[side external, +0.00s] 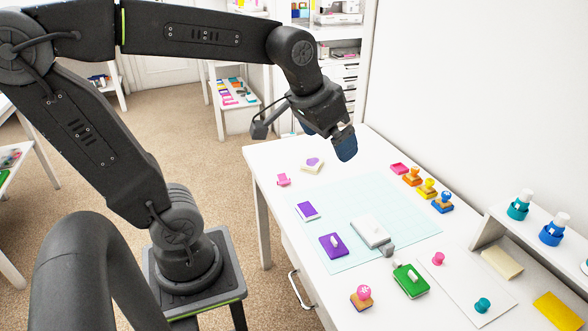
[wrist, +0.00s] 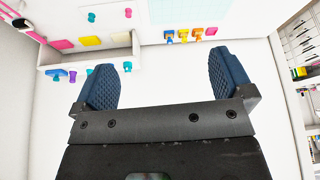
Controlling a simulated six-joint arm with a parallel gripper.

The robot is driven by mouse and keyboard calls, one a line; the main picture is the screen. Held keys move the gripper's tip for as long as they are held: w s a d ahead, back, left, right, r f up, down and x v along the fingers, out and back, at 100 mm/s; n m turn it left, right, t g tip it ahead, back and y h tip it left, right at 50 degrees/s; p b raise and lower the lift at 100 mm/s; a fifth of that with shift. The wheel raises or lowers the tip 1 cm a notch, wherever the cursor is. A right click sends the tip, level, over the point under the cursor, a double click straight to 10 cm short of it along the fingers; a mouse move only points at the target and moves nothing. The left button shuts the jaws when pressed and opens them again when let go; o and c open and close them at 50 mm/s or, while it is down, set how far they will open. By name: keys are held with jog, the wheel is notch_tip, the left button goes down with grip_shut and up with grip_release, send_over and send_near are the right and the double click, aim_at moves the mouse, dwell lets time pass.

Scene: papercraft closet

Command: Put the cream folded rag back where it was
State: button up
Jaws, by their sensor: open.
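The cream folded rag (side external: 502,262) lies flat in the low white cubby at the right of the side view. It shows pale at the upper left of the wrist view (wrist: 121,39), beside the yellow rag. My gripper (side external: 345,145) is raised over the far end of the white table, well away from the rag. In the wrist view my gripper (wrist: 155,50) has its two blue ridged fingers wide apart with nothing between them.
The cubby (side external: 488,235) also holds a yellow rag (side external: 560,311), and teal and blue bottles (side external: 519,205) stand on its top. Several stamps and ink pads cover the pale blue mat (side external: 330,205) and table. The table's far end is mostly clear; a white wall runs behind.

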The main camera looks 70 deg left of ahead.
jog(key=s+d+f+m, duration=0.1)
jog(key=s+d+f, duration=0.2)
jog(key=s, duration=0.5)
jog(key=shift+d+m+t+h, duration=0.3)
jog(key=shift+d, duration=0.25)
